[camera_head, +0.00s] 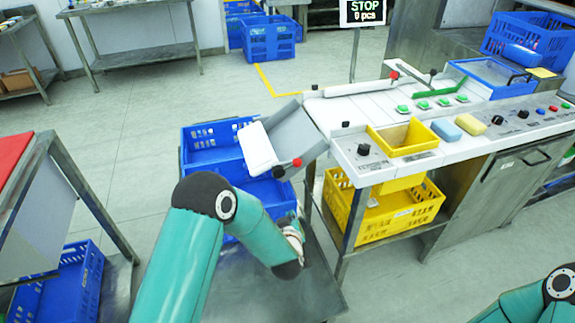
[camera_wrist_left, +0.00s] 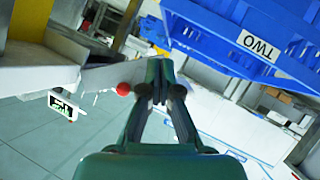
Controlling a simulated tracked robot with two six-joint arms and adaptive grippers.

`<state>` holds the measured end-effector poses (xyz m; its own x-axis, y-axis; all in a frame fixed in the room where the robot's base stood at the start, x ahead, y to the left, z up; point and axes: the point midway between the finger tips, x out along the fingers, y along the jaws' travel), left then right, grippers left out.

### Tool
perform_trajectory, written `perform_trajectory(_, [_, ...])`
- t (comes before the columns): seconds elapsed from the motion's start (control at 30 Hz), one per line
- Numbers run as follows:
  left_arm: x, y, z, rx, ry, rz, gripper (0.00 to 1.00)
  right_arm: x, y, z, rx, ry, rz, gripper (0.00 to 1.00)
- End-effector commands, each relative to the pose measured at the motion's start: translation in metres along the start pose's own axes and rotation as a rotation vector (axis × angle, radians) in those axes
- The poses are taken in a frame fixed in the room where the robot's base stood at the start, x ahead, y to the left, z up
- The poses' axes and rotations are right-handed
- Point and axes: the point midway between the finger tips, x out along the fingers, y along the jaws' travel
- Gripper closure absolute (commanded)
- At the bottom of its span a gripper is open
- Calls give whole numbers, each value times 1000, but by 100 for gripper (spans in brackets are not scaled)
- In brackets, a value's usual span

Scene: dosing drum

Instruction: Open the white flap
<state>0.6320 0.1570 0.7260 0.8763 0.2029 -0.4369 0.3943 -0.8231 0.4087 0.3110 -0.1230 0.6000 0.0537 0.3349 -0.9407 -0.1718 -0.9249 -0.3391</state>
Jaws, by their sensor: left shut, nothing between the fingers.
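The white flap (camera_head: 257,148) sits across the lower end of the grey sloping chute (camera_head: 292,137), above the blue crates. A red knob (camera_head: 297,162) is at its near side, with a black knob (camera_head: 278,172) close by. My left gripper (camera_head: 293,232) is low beside the near crate, below the flap, and mostly hidden behind my arm in the head view. In the left wrist view my left gripper (camera_wrist_left: 160,68) is shut and empty. The red knob (camera_wrist_left: 123,89) shows just left of its fingers; whether they touch cannot be told. My right gripper is out of view.
A blue crate (camera_head: 212,144) stands under the chute; one labelled TWO (camera_wrist_left: 235,30) fills the upper right of the wrist view. The machine's white panel (camera_head: 365,168) and a yellow crate (camera_head: 410,215) are to the right. Open floor (camera_head: 140,130) lies to the left.

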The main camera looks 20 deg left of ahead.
Motion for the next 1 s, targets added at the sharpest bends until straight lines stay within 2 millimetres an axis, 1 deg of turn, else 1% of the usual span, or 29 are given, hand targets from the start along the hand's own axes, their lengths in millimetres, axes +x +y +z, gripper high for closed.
perform_trajectory(0.03, [11,20,-24,-54,159,2,100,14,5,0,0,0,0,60])
perform_trajectory(0.1, [11,40,-62,-128,347,-14,100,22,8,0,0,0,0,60])
perform_trajectory(0.2, [-2,57,-99,-216,549,-41,100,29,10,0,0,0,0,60])
perform_trajectory(0.23, [-6,60,-107,-236,592,-49,100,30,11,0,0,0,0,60])
perform_trajectory(0.33, [-16,66,-123,-280,685,-69,100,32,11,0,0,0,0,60])
perform_trajectory(0.47, [-16,66,-135,-297,720,-80,100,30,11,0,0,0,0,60])
perform_trajectory(0.67, [7,61,-154,-296,718,-80,100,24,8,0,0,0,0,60])
perform_trajectory(0.97, [53,50,-193,-295,718,-80,100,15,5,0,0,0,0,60])
perform_trajectory(1.0, [57,52,-187,-292,712,-77,100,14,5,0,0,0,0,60])
